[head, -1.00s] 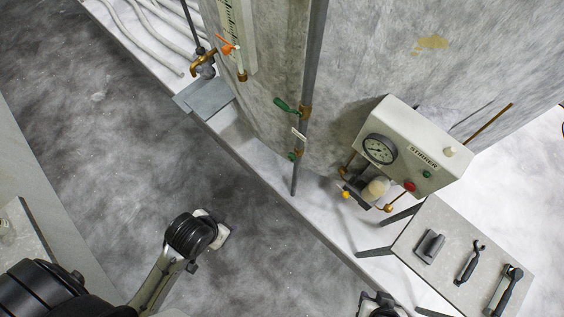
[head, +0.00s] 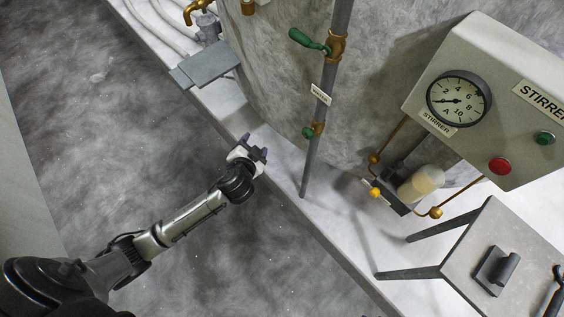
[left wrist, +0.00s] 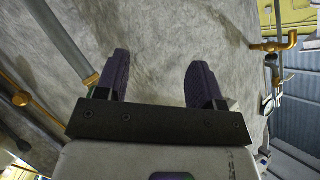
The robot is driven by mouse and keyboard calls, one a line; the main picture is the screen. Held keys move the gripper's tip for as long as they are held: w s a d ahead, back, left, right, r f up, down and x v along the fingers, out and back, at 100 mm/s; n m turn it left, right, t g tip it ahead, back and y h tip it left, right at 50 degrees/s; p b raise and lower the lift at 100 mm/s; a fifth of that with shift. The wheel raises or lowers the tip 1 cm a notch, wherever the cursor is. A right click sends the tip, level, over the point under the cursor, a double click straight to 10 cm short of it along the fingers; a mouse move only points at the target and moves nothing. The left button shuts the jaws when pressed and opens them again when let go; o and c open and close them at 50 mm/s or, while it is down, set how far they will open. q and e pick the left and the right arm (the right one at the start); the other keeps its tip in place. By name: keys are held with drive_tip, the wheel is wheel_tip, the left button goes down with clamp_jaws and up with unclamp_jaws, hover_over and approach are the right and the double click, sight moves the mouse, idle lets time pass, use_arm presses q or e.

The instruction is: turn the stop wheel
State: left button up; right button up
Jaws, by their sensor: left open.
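No part is plainly marked as the stop wheel. A grey pipe (head: 322,112) with a small label runs down the front of the big grey vessel. A green lever handle (head: 309,41) sits on its upper brass fitting. A small green knob or wheel (head: 308,132) sits on its lower brass fitting. My left gripper (head: 256,147) is open and empty, to the left of the pipe, apart from the green knob and a little below it. In the left wrist view its two dark fingers (left wrist: 160,82) stand apart before the vessel wall. My right gripper is out of view.
The stirrer box (head: 487,80) with gauge, red button and green button is at right. Below it are brass tubing, a yellow knob (head: 375,192) and a jar (head: 424,183). A grey table (head: 480,250) stands at lower right. A grey plate (head: 208,65) is at upper left.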

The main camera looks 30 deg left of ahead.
use_arm(q)
drive_tip(key=w+d+m+t+h, duration=0.1)
drive_tip(key=w+d+t+h, duration=0.1)
drive_tip(key=d+t+h, duration=0.25)
drive_tip(key=n+h, duration=0.1)
drive_tip(key=h, duration=0.5)
approach(304, 136)
drive_tip(key=shift+y, duration=0.25)
drive_tip(key=x, duration=1)
drive_tip(key=shift+d+r, duration=0.1)
drive_tip(key=shift+d, duration=0.1)
drive_tip(key=shift+c, duration=0.7)
drive_tip(key=shift+s, duration=0.1)
drive_tip(key=c, duration=0.4)
drive_tip(key=n, duration=1.3)
drive_tip(key=shift+n, duration=0.4)
drive_tip(key=n, duration=0.3)
drive_tip(key=shift+n, duration=0.3)
drive_tip(key=n, duration=0.5)
drive_tip(key=shift+n, duration=0.3)
drive_tip(key=n, duration=0.9)
drive_tip(key=shift+n, duration=0.3)
drive_tip(key=n, duration=0.3)
drive_tip(key=shift+n, duration=0.3)
drive_tip(key=o, duration=0.8)
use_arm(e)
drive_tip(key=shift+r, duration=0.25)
